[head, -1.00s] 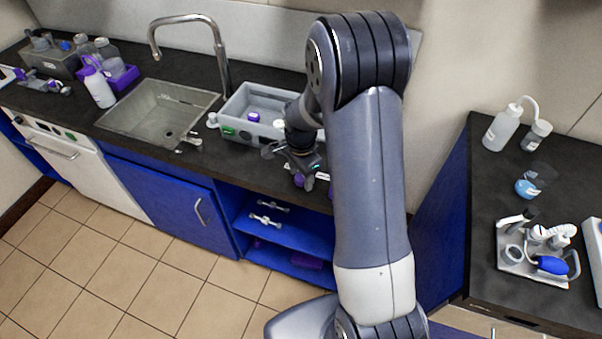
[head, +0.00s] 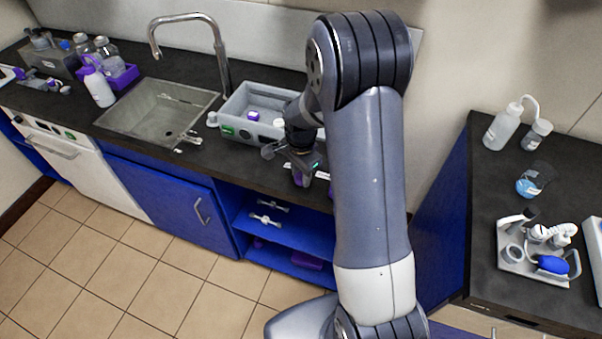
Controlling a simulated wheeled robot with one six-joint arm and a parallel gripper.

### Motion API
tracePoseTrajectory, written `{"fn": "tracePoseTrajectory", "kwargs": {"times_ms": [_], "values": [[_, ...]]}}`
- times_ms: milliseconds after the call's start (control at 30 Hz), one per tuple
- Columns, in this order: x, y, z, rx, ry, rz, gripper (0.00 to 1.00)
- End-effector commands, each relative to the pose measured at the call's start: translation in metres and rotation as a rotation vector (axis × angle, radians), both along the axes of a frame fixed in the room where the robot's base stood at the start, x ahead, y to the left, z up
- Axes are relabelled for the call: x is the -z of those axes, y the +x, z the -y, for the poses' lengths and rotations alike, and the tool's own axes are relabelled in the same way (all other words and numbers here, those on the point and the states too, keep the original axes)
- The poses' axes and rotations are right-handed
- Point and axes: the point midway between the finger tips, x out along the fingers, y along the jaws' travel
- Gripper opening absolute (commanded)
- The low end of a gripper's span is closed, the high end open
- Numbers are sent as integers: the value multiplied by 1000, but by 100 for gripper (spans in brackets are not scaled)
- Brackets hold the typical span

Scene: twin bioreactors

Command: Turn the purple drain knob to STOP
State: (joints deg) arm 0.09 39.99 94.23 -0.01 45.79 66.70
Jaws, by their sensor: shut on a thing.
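The grey basin (head: 240,131) stands on the dark counter beside the sink, with a green label on its front. My gripper (head: 306,176) is low at the basin's front right, by the counter's front edge. It is shut on a small purple part, which I take to be the purple drain knob (head: 298,178). The knob is small and partly covered by the fingers. Its pointer and any STOP mark cannot be made out. My arm hides the right end of the basin.
The sink (head: 160,112) with its tall tap (head: 190,40) lies left of the basin. Small purple-topped (head: 253,116) and white items sit in the basin. An open blue shelf (head: 285,225) is below. Bottles and a tray (head: 520,262) are on the right counter.

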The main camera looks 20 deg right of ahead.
Motion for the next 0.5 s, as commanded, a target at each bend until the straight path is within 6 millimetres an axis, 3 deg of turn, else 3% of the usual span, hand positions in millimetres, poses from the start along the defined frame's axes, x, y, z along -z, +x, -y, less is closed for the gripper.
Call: {"fn": "tracePoseTrajectory", "kwargs": {"times_ms": [500], "values": [[2,1,0,-409,0,2,9]]}}
